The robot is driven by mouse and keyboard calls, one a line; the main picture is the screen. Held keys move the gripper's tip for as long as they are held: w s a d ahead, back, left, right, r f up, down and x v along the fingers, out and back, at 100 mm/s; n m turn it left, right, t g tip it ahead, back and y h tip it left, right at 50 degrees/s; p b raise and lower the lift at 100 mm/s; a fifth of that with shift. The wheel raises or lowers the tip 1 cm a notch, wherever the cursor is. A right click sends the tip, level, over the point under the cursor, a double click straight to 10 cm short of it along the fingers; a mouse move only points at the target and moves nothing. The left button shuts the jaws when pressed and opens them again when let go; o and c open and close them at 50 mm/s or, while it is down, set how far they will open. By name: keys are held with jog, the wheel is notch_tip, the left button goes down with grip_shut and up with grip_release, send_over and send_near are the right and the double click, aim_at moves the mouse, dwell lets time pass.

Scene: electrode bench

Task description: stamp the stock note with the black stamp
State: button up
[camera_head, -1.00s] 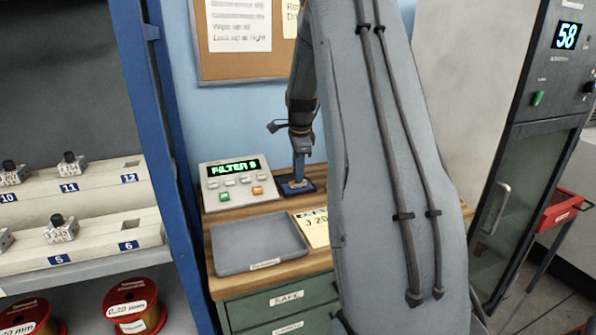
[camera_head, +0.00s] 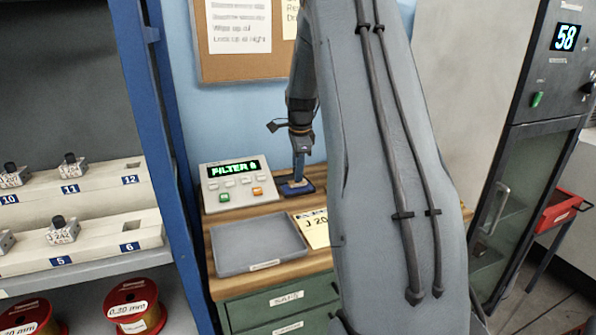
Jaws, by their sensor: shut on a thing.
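My gripper (camera_head: 299,168) points straight down over a blue pad (camera_head: 308,187) at the back of the wooden bench top. It is shut on a small stamp (camera_head: 297,182), whose lower end is at the pad. I cannot tell whether it touches the pad, and the stamp's colour is hard to make out. The stock note (camera_head: 316,232), a pale yellow card reading "J 20", lies on the bench in front of the pad. My arm hides its right part.
A grey tray (camera_head: 228,265) lies left of the note. A device with a green "FILTER" display (camera_head: 234,170) stands behind it. A blue-framed shelf (camera_head: 158,130) with stoppered items and spools is at left. A tall cabinet (camera_head: 520,180) stands at right.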

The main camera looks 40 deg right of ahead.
jog(key=shift+w+d+p+v, duration=0.1)
jog(key=shift+w+p+v, duration=0.1)
jog(key=shift+p+v, duration=0.6)
jog(key=shift+w+d+p+v, duration=0.1)
jog(key=shift+w+p+v, duration=0.15)
jog(key=shift+v, duration=1)
jog(key=shift+w+d+p+v, duration=0.15)
jog(key=shift+p+v, duration=0.45)
jog(key=shift+v, duration=0.45)
jog(key=shift+a+r, duration=0.1)
jog(key=shift+r, duration=0.05)
